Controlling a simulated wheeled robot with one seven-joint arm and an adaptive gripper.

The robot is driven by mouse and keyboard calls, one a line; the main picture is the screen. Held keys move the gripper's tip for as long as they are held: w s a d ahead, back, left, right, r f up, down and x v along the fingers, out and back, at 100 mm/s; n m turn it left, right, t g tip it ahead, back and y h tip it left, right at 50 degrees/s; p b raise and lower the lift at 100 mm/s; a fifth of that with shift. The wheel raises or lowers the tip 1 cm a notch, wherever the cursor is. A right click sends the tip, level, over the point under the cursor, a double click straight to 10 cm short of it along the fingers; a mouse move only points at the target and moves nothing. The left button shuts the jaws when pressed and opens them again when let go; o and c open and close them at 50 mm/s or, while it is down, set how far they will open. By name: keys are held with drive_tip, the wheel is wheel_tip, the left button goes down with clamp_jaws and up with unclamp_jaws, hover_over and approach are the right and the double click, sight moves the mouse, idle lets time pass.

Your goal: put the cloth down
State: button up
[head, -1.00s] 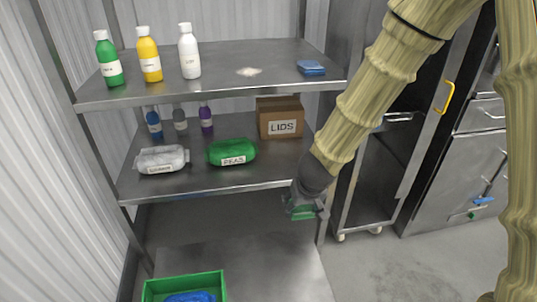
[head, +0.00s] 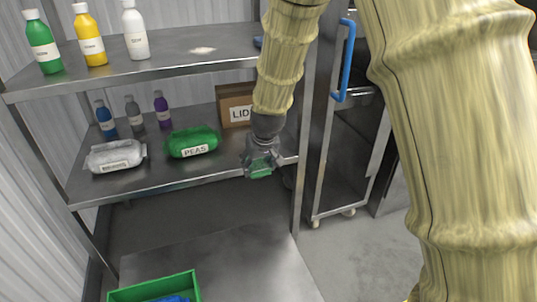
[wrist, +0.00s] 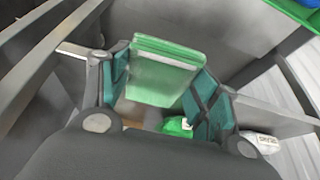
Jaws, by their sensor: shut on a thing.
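My gripper (head: 260,167) is shut on a folded green cloth (wrist: 165,72), which lies between the two teal-padded fingers in the wrist view. In the head view the green cloth (head: 262,166) shows at the fingertips. The gripper is in front of the middle shelf (head: 112,184), by its front edge near the right end. Whether the cloth touches the shelf cannot be told.
The middle shelf holds a green PEAS bag (head: 190,142), a white bag (head: 115,156), small bottles and a LIDS box (head: 236,106). Larger bottles and a pale spill (head: 202,50) are on the top shelf (head: 165,62). A green crate (head: 150,289) is below. A rack (head: 350,160) stands right.

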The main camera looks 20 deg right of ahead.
sight(265, 159)
drive_tip(key=w+d+b, duration=0.1)
drive_tip(key=w+d+f+b, duration=0.1)
drive_tip(key=d, duration=0.1)
drive_tip(key=shift+w+b, duration=0.3)
drive_tip(key=shift+b, duration=0.1)
drive_tip(key=w+d+b, duration=0.1)
drive_tip(key=w+d, duration=0.1)
drive_tip(key=w, duration=0.2)
drive_tip(key=w+d+b, duration=0.2)
drive_tip(key=w, duration=0.3)
drive_tip(key=w+d+f+b, duration=0.1)
drive_tip(key=w+d+b, duration=0.1)
drive_tip(key=w, duration=0.3)
drive_tip(key=shift+f, duration=0.1)
drive_tip(key=shift+w+d, duration=0.25)
drive_tip(key=shift+w, duration=0.5)
drive_tip(key=shift+w+d+b, duration=0.1)
drive_tip(key=shift+w+b, duration=0.15)
drive_tip(key=shift+b, duration=0.05)
wheel_tip(265, 159, down, 4)
drive_tip(key=shift+r+b, duration=0.25)
drive_tip(key=shift+b, duration=0.8)
drive_tip(key=shift+r, duration=0.1)
